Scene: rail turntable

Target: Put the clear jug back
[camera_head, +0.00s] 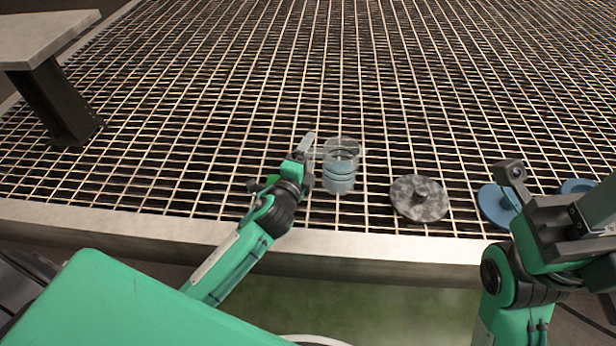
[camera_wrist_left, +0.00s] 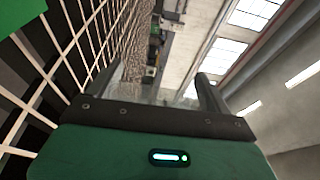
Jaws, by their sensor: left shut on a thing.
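The clear jug (camera_head: 340,180) is a see-through, bluish upright vessel with an open top, in the middle of the head view. My left gripper (camera_head: 309,156) is at its left side, shut on it. I cannot tell whether the jug's base touches the grating or hangs just above it. In the left wrist view, a faint see-through surface (camera_wrist_left: 140,78) shows between the dark fingers. My right gripper (camera_head: 545,195) is at the right edge, apart from the jug, and its fingers are not clear.
The metal grating (camera_head: 300,60) has a pale front rim (camera_head: 150,226). A grey speckled disc with a knob (camera_head: 420,198) lies right of the jug. A blue disc (camera_head: 492,205) and another blue disc (camera_head: 577,186) lie farther right. A grey bench (camera_head: 45,38) stands at the far left. The grating behind the jug is clear.

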